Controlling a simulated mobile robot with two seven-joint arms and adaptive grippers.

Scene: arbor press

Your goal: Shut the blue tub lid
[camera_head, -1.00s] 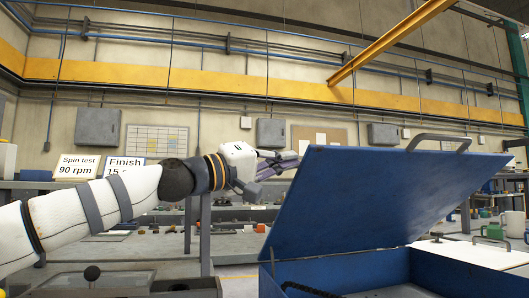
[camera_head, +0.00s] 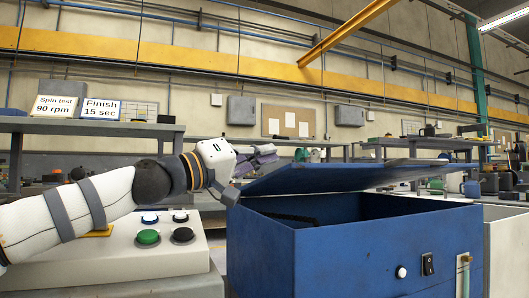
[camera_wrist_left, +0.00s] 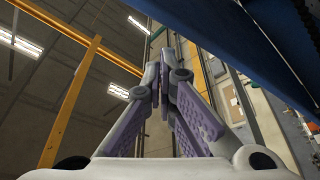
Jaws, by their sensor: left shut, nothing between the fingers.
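The blue tub (camera_head: 380,250) stands at the lower right in the head view. Its blue lid (camera_head: 335,178) is partly open, tilted at a low angle, with a dark gap showing the inside. My left gripper (camera_head: 264,158) is shut and empty, just above the lid's left end. I cannot tell whether it touches the lid. In the left wrist view the closed purple fingers (camera_wrist_left: 167,90) point upward, and a blue surface, seemingly the lid (camera_wrist_left: 225,40), is at upper right. My right gripper is not in view.
A control box with green (camera_head: 148,237) and black buttons sits under my left arm. The tub's front has a white knob (camera_head: 401,272) and a black switch (camera_head: 428,264). Shelves (camera_head: 90,127) and benches stand behind.

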